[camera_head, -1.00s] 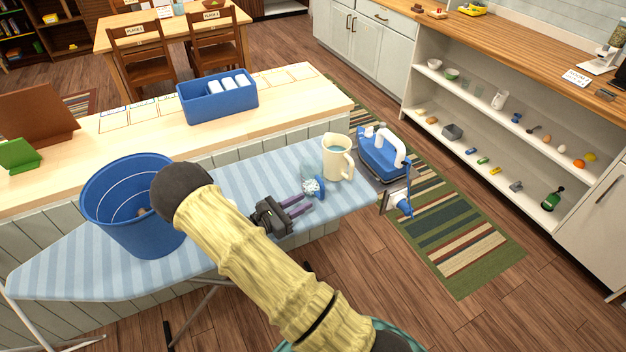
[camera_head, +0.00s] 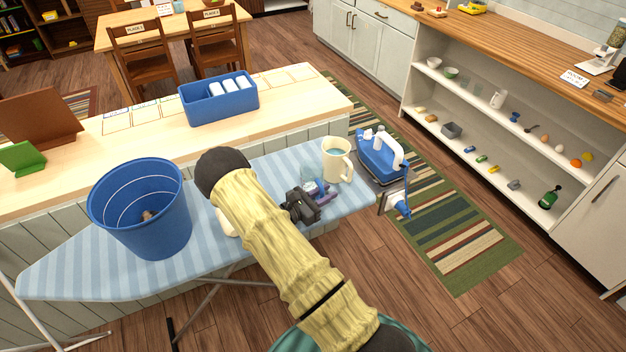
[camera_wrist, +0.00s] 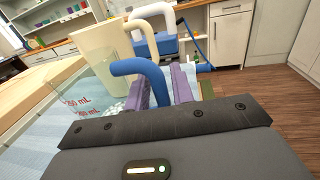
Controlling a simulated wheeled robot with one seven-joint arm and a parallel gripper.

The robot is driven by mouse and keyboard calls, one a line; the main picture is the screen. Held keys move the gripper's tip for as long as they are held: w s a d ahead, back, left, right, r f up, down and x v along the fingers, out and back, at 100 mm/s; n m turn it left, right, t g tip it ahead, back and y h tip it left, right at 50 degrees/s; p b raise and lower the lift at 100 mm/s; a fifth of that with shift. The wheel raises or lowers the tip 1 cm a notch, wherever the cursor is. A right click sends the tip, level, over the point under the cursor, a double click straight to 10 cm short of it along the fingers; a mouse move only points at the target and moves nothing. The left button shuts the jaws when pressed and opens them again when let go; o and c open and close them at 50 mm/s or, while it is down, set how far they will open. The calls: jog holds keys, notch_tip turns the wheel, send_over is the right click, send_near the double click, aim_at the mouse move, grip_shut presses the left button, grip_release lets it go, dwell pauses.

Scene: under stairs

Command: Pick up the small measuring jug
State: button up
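The small measuring jug (camera_wrist: 85,98) is clear, with red mL marks and a blue handle (camera_wrist: 142,70). It stands on the striped ironing board, left of centre in the wrist view. In the head view the jug (camera_head: 309,173) is partly hidden behind my gripper (camera_head: 322,192). My gripper's purple fingers (camera_wrist: 163,88) are apart, one on each side of the handle's hanging part. They look open around the handle; contact cannot be made out.
A cream pitcher (camera_head: 336,163) stands just beyond the jug. A blue and white iron (camera_head: 379,158) sits at the board's right end. A blue bucket (camera_head: 165,225) stands on the left of the ironing board (camera_head: 75,262). A wooden counter (camera_head: 300,105) lies behind.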

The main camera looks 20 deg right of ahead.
jog(key=shift+w+d, duration=0.1)
jog(key=shift+d, duration=0.3)
grip_shut()
jog(key=shift+r, duration=0.2)
dwell(0.3)
notch_tip(320, 180, up, 10)
jog(key=b, duration=0.2)
jog(key=shift+f, duration=0.2)
dwell(0.5)
dwell(2.4)
